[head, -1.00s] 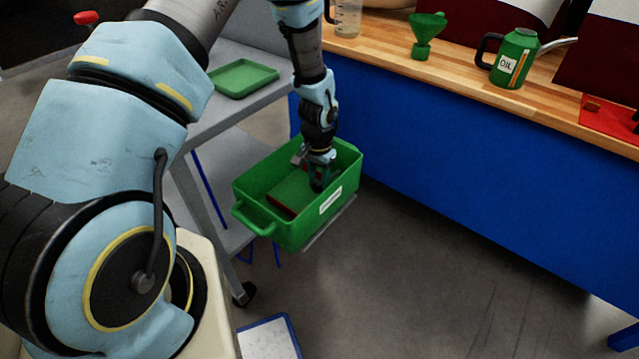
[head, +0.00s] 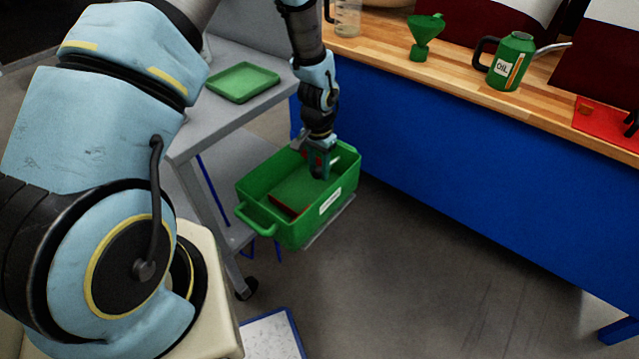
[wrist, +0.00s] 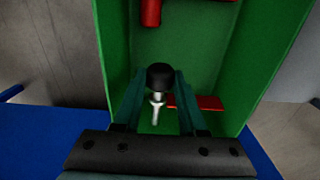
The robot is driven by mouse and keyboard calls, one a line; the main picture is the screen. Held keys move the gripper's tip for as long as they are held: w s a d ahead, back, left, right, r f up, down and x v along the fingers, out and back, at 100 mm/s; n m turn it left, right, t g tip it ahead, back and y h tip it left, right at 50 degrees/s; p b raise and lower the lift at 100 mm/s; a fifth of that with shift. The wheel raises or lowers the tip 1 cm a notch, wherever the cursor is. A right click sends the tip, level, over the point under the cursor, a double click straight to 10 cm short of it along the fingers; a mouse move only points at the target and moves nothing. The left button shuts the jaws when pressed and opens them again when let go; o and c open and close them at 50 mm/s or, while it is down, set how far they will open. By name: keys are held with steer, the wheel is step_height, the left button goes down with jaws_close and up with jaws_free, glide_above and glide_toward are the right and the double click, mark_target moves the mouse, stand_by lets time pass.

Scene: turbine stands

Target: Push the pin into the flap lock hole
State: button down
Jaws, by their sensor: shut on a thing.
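My gripper (head: 320,168) reaches down into a green bin (head: 268,233) in the head view. In the wrist view my gripper (wrist: 161,80) has its two fingers closed around a pin with a round black head (wrist: 160,73) and a silvery shaft (wrist: 157,110). The pin lies between the fingers, in front of the green bin wall (wrist: 118,40). The pin cannot be made out in the head view. I see no flap lock hole in either view.
Red pieces (wrist: 197,102) lie inside the bin. A grey cart (head: 205,125) with a green tray (head: 242,82) stands behind left. A wooden-topped blue bench (head: 450,160) runs along the right, with an oil can (head: 510,65) and green funnel (head: 424,38).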

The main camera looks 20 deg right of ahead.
steer(key=shift+r+p, duration=0.95)
steer(key=shift+r, duration=0.65)
steer(key=shift+r, duration=0.1)
